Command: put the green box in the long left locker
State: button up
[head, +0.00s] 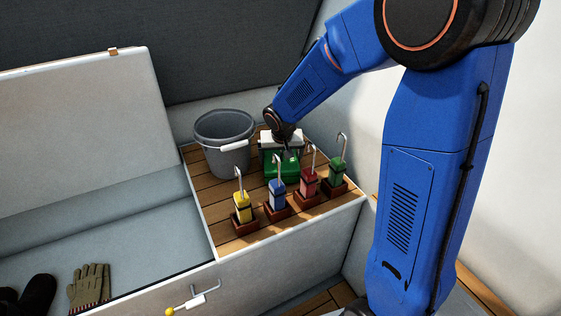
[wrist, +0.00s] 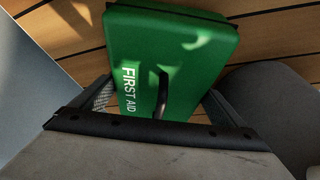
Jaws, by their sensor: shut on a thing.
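The green box (head: 283,168) is a first aid case among other items on the slatted wooden seat. In the wrist view the green box (wrist: 185,50) shows its FIRST AID lettering and a dark handle. My gripper (head: 284,153) comes down on it from above and is shut on it; in the wrist view its fingers (wrist: 160,106) lie on either side of the box. I cannot tell whether the box touches the slats. The long left locker (head: 130,235) is open, its pale lid (head: 80,125) raised and leaning back.
A grey bucket (head: 224,145) stands left of the box. Yellow (head: 241,207), blue (head: 277,195), red (head: 310,183) and green (head: 337,171) hooked items stand in brown holders in front. Gloves (head: 90,287) and a dark item (head: 38,296) lie in the locker's near part; its middle is clear.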

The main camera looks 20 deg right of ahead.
notch_tip(320, 180, up, 27)
dwell(0.4)
